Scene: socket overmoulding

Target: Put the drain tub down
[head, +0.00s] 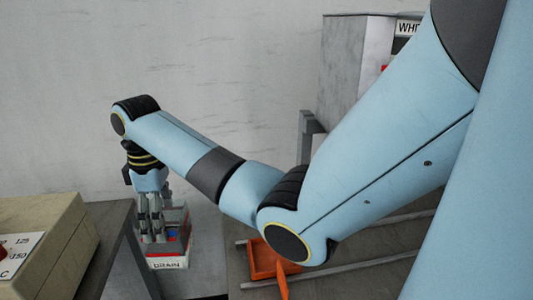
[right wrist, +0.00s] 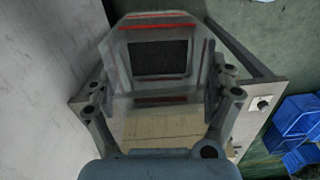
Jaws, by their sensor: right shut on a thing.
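The drain tub (head: 168,263) shows at the lower left of the head view, a pale box with a DRAIN label on its front and red and blue inside. My right gripper (head: 153,238) points down over it and is shut on it, with its fingers covering part of the tub. In the right wrist view the fingers (right wrist: 160,95) stand on both sides of a greyish piece with red stripes and a dark square opening. Whether the tub's underside touches a surface is hidden. My left gripper is not in view.
A beige box (head: 50,240) with a temperature dial stands on a dark bench at the left. An orange tray (head: 262,258) and metal rails lie on the bench to the right. A grey cabinet (head: 350,70) is behind. Blue bins (right wrist: 297,128) show in the right wrist view.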

